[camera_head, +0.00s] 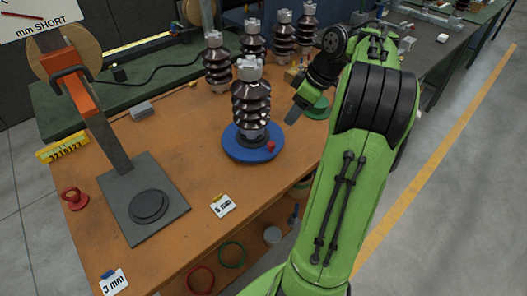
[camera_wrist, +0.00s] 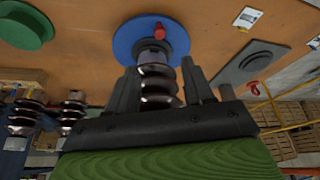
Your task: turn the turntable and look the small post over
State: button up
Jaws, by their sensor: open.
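The small post (camera_head: 251,98) is a dark brown ribbed insulator with a pale grey cap. It stands upright on the blue round turntable (camera_head: 236,152), which has a red knob (camera_head: 271,147) near its right front edge. My gripper (camera_head: 293,112) is to the right of the post, apart from it in the head view. In the wrist view my gripper (camera_wrist: 160,82) is open, and the post (camera_wrist: 156,88) shows beyond and between its fingers. The turntable (camera_wrist: 128,32) and red knob (camera_wrist: 159,31) also show there. The post's far side is hidden from the head camera.
Several similar insulators (camera_head: 216,62) stand behind the post. A green disc (camera_head: 318,112) lies right of the turntable. A grey plate stand with an orange clamp (camera_head: 82,97) is at left. Cards (camera_head: 222,206) lie at the front. The orange bench top between stand and turntable is mostly clear.

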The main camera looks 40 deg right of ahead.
aim_at(272, 144)
jog(key=b+x, duration=0.7)
jog(key=x, duration=0.8)
jog(key=shift+f, duration=0.15)
jog(key=shift+c, duration=0.3)
grip_shut()
